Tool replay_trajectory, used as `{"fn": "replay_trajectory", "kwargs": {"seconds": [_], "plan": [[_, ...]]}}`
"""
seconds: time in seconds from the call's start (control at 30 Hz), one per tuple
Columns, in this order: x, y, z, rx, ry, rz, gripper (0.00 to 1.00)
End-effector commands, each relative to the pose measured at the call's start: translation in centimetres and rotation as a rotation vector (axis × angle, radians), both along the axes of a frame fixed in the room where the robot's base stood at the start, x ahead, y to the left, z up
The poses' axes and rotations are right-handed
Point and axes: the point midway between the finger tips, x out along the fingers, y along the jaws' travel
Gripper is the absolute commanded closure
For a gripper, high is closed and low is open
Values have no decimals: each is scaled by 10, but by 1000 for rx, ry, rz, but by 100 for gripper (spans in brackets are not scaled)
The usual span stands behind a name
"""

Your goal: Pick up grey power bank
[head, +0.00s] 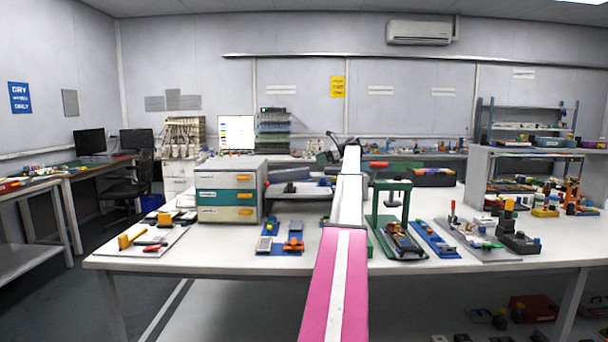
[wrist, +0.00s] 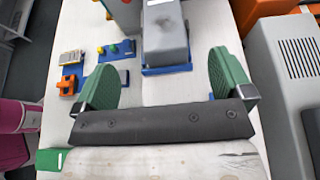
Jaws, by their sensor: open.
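A grey box-shaped block (wrist: 165,32), which looks like the grey power bank, is at the top centre of the wrist view. It sits on a blue base (wrist: 167,70), and its far end is cut off by the frame edge. My gripper (wrist: 163,75) is open, with green ridged fingers spread left and right. Nothing is between the fingers; the block lies beyond them, roughly in line with the gap. In the head view my pink and white arm reaches over the table, and I cannot make out the power bank clearly there.
The white table (head: 200,252) carries a drawer cabinet (head: 230,192) to the left of my arm and a green press-like stand (head: 391,205) close to its right. In the wrist view, small orange and blue parts (wrist: 70,82) lie left and a grey vented case (wrist: 285,75) stands right.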

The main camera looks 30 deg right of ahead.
Motion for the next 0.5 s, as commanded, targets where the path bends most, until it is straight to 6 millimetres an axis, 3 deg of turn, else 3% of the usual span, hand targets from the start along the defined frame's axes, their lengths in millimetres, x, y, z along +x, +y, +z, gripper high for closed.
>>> {"fn": "replay_trajectory", "kwargs": {"seconds": [0.23,0.5], "plan": [[4,8,-4,0,0,1,2],[22,38,-19,0,0,1,2]]}}
